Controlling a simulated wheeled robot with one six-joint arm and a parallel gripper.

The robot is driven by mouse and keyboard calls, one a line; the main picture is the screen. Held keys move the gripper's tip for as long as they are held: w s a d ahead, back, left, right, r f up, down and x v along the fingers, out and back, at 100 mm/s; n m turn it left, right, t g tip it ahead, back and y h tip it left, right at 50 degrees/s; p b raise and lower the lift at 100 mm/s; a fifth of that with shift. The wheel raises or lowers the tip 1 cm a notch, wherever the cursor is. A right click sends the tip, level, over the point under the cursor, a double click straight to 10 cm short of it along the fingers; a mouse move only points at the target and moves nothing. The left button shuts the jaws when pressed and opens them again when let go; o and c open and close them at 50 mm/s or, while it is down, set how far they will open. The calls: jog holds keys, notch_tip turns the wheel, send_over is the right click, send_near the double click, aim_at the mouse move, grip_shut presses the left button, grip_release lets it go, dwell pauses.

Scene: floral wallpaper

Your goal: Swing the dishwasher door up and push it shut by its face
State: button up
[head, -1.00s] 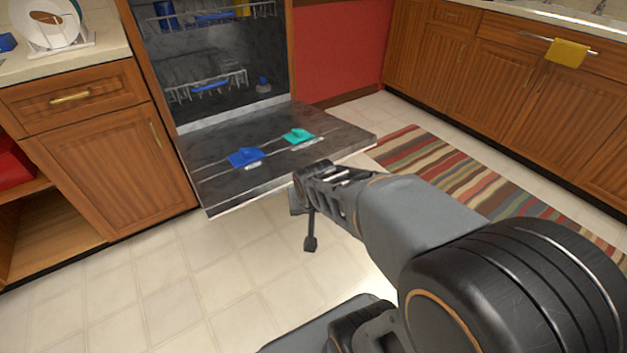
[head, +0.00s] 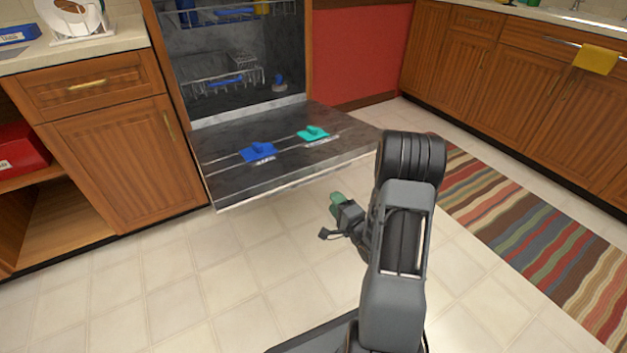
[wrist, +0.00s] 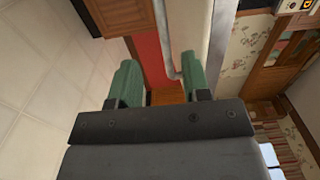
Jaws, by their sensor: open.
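The dishwasher door (head: 225,185) hangs open, folded down about level with its dark inner face up. Its outer face is turned down and hidden in the head view. A pale panel with a metal edge (wrist: 190,35), which looks like part of the door, shows beyond the fingers in the wrist view. My gripper (head: 336,207) is open and empty, low in front of the door's front right edge, apart from it in the head view. Its two green-padded fingers (wrist: 157,80) stand apart in the wrist view. The dishwasher tub (head: 235,60) is open behind the door.
A blue piece (head: 258,152) and a teal piece (head: 313,133) sit on the door's inner face. A lower rack (head: 225,80) is inside the tub. Wooden cabinets (head: 120,160) stand left. A striped rug (head: 540,235) lies right. The tiled floor (head: 220,290) in front is clear.

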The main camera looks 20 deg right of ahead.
aim_at(315, 179)
jog(key=w+b, duration=0.1)
jog(key=w, duration=0.3)
jog(key=w+a+b, duration=0.1)
jog(key=w, duration=0.4)
jog(key=w+b, duration=0.2)
jog(key=w, duration=0.2)
jog(key=shift+w+a+r, duration=0.15)
jog(key=shift+a, duration=0.15)
jog(key=shift+c, duration=0.2)
grip_shut()
